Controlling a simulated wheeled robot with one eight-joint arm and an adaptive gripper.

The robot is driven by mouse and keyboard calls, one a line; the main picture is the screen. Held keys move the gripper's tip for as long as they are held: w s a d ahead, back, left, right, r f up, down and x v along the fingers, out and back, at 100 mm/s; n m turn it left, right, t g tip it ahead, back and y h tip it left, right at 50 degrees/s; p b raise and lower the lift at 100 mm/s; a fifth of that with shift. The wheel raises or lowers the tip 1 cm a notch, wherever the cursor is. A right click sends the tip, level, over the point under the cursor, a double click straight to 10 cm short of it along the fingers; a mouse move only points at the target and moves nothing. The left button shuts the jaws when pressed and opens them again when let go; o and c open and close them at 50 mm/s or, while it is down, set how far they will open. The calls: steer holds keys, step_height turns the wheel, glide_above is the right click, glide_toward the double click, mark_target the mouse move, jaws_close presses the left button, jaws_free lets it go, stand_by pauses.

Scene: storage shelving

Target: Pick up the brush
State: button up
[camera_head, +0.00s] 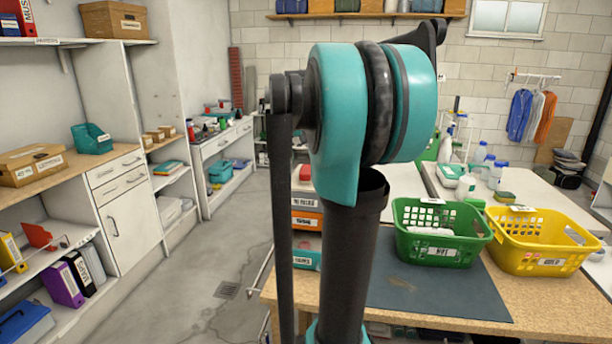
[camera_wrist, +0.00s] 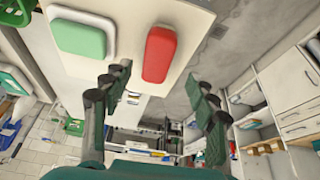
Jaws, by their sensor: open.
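My gripper (camera_wrist: 164,78) is open and empty in the wrist view, its two dark fingers spread apart. A red block-like item with rounded edges (camera_wrist: 161,52) lies on a pale tabletop (camera_wrist: 208,25), beyond and between the fingertips. I cannot tell whether it is the brush; no bristles show. A green-and-white item (camera_wrist: 79,38) lies to its left on the same top. In the head view my arm fills the middle and hides part of the tables; my gripper is not visible there.
A green basket (camera_head: 440,252) and a yellow basket (camera_head: 540,262) stand on the wooden bench (camera_head: 560,318). Bottles (camera_head: 466,187) and a green-and-white item (camera_head: 448,175) stand on the white table behind. Shelving with binders and boxes lines the left wall. The floor (camera_head: 225,270) between is clear.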

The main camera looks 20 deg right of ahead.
mark_target(306, 170)
steer(key=shift+s+x, duration=0.15)
steer(key=shift+x, duration=1.25)
steer(key=shift+s+x, duration=0.15)
steer(key=shift+x, duration=1.25)
steer(key=shift+d, duration=0.1)
steer(key=c, duration=1.2)
steer(key=shift+c, duration=0.3)
steer(key=shift+r, duration=0.1)
step_height(306, 170, up, 20)
